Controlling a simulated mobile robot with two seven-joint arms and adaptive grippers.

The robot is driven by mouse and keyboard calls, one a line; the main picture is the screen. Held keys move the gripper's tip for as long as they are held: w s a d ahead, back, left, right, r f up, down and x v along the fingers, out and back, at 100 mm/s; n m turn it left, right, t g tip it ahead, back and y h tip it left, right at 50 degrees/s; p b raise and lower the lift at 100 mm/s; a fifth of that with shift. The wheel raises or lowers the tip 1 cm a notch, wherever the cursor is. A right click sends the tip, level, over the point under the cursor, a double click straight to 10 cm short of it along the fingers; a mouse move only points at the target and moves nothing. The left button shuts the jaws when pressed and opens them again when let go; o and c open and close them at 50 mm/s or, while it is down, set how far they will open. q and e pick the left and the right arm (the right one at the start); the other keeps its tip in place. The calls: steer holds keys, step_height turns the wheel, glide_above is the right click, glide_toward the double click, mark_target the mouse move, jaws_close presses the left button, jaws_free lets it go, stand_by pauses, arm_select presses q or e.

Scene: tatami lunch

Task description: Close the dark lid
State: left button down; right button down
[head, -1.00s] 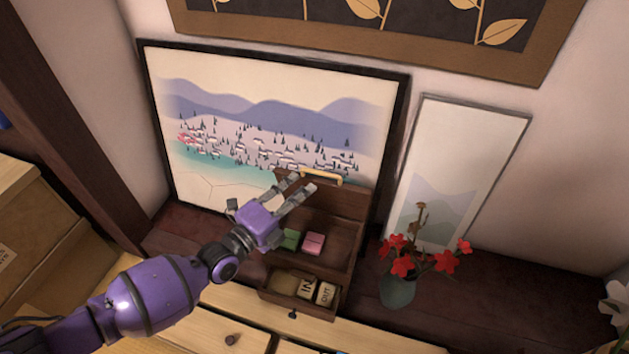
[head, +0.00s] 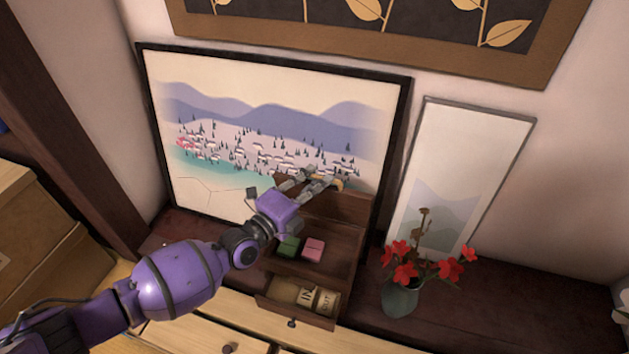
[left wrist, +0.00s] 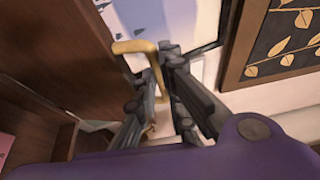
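The dark lid (head: 347,208) stands raised at the back of a dark wooden box (head: 343,255), in front of the framed landscape. A yellow handle (head: 339,185) sits at its top edge. My left gripper (head: 308,181) is at this top edge, its two fingers apart. In the left wrist view, the lid (left wrist: 80,45) fills the left side. The handle (left wrist: 135,47) reaches down beside the fingers (left wrist: 168,85), which partly hide it. I cannot tell whether they touch it. My right gripper is not in view.
A green block (head: 289,246) and a pink block (head: 313,249) lie in the box. Its open drawer (head: 290,312) holds small labelled pieces (head: 326,301). A vase (head: 400,298) with red flowers stands to the right, before a leaning picture (head: 455,180).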

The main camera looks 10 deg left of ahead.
arm_select(q)
steer(key=shift+s+f, duration=0.1)
